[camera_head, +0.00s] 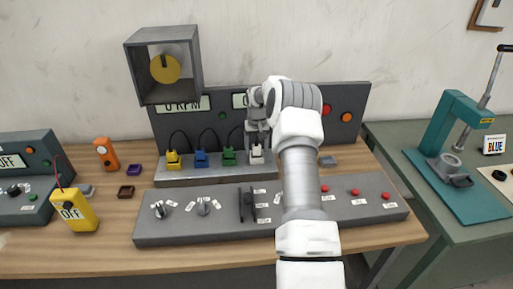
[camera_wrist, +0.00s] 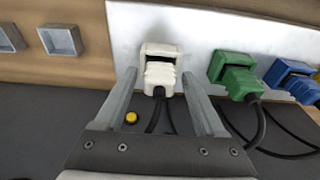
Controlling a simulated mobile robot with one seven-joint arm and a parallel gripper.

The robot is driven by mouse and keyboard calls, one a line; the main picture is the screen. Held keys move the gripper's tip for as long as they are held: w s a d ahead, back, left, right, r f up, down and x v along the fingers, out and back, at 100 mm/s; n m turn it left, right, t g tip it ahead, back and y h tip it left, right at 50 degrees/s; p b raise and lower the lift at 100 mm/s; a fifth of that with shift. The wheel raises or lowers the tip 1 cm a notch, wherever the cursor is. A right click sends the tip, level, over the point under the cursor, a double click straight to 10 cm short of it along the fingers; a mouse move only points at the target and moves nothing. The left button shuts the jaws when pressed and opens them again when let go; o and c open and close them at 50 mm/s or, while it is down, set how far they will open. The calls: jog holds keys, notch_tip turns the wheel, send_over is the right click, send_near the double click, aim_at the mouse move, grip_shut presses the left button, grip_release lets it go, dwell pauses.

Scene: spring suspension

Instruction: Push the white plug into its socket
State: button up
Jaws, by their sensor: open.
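The white plug (camera_head: 257,158) is at the right end of a row of coloured plugs on the light ledge of the grey panel. In the wrist view the white plug (camera_wrist: 160,77) sits at its white socket (camera_wrist: 159,48), with a dark opening showing between their edges and a black cable trailing toward me. How deep it sits I cannot tell. My gripper (camera_wrist: 159,76) is open, with one finger on each side of the plug and gaps showing between. In the head view my gripper (camera_head: 258,128) is just above the plug, pointing down.
Green (camera_head: 228,157), blue (camera_head: 201,159) and yellow (camera_head: 173,160) plugs with black cables stand to the left on the ledge (camera_head: 215,173). A grey control console (camera_head: 225,232) with knobs and red buttons lies in front. A grey box with a yellow dial (camera_head: 165,68) stands above left.

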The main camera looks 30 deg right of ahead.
notch_tip(320, 180, up, 12)
jog(key=s, duration=0.2)
jog(key=s+a+r+n, duration=0.2)
jog(key=s+a+r, duration=0.2)
jog(key=a+r, duration=0.7)
jog(key=s+a+r+n+t, duration=0.1)
jog(key=s+a+r+t, duration=0.1)
jog(key=s+a+r, duration=0.6)
jog(key=s+a+f, duration=0.1)
jog(key=s+a, duration=0.2)
jog(key=s, duration=0.4)
jog(key=s+a+f+n+t, duration=0.1)
jog(key=s+a, duration=0.3)
jog(key=s, duration=0.4)
jog(key=s+a+f+n+t, duration=0.1)
jog(key=s+a, duration=0.3)
jog(key=s, duration=0.4)
jog(key=shift+s+f+y+b, duration=0.25)
jog(key=shift+f+y+b, duration=0.2)
jog(key=shift+f, duration=0.3)
